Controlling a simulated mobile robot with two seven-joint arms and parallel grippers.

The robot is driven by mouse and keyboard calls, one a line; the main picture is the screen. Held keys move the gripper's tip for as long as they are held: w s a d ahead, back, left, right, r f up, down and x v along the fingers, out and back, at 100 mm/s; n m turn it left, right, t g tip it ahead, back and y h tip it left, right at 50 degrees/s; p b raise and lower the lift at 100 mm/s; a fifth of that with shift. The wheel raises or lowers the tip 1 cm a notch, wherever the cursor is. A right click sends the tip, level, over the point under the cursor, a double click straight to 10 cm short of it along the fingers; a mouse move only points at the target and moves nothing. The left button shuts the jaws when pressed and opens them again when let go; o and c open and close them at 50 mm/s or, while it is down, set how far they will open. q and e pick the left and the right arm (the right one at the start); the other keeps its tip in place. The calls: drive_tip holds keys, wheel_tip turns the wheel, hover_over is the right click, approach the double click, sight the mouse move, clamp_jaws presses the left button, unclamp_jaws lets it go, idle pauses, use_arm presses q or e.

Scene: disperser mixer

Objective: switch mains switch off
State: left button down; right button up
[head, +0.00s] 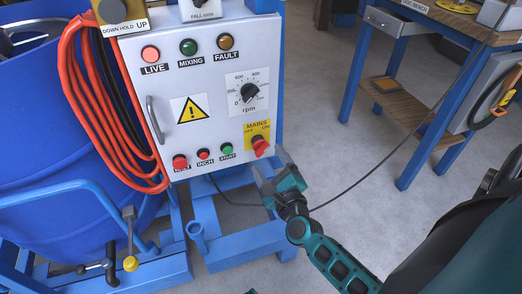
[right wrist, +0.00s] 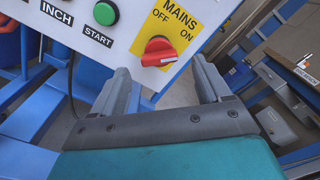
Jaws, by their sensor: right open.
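The mains switch (head: 260,147) is a red rotary handle on a yellow plate marked MAINS, OFF and ON, at the lower right of the white control panel (head: 215,135). The switch also shows large in the right wrist view (right wrist: 160,52), its red handle lying roughly crosswise in that picture. I cannot tell for sure which mark it points to. My right gripper (head: 270,168) is open and empty just below and right of the switch. In the right wrist view its fingers (right wrist: 160,72) stand apart on either side of the handle, apparently short of it.
Orange cable (head: 88,100) hangs at the panel's left. A blue workbench (head: 425,140) stands at right, with open floor between.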

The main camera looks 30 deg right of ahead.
sight(264, 152)
drive_tip(key=x, duration=0.5)
drive_tip(key=shift+w+b, duration=0.3)
drive_tip(key=shift+w, duration=0.1)
drive_tip(key=shift+c, duration=0.2)
drive_tip(key=c, duration=1)
